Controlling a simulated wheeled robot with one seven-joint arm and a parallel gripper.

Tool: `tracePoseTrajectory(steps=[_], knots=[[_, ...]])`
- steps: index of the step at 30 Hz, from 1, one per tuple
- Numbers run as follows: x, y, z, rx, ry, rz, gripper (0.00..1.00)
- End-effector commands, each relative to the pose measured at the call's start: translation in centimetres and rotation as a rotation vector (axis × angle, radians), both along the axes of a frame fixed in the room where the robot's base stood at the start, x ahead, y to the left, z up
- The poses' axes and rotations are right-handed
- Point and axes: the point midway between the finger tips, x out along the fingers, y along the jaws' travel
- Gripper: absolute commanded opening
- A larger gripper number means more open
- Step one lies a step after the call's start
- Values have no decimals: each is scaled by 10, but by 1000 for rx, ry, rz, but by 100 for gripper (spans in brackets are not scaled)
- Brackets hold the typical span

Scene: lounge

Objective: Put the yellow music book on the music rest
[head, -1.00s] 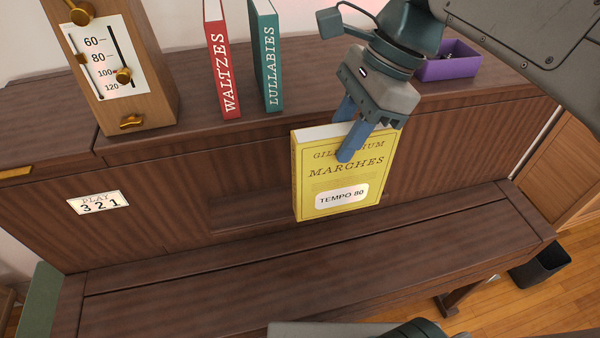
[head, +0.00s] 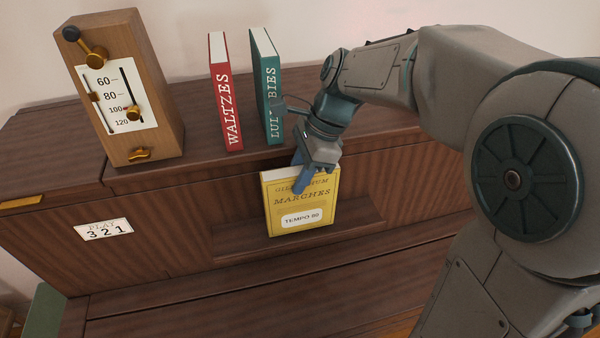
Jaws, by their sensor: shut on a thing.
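The yellow music book (head: 300,224), titled Marches with a "Tempo 80" label, is upright in front of the piano's front panel. My gripper (head: 299,182) is shut on its top edge, with one blue finger across the cover. The music rest (head: 350,222) looks like the recessed ledge in the piano front. The book's lower edge is close to this ledge; I cannot tell whether it touches. The book covers the middle of the recess.
A red Waltzes book (head: 226,95) and a teal Lullabies book (head: 267,75) stand on the piano top. A wooden metronome (head: 160,90) stands at left. My arm fills the right side.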

Motion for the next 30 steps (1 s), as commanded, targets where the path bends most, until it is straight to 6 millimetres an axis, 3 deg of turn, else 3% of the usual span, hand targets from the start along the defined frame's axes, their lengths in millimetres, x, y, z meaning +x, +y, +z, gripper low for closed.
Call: tracePoseTrajectory(steps=[19,20,21,30], knots=[[-1,0,-18,-1,2,0,0],[-1,0,-18,-1,3,-1,34],[-1,0,-18,-2,5,0,38],[-2,-1,-19,-6,13,0,38]])
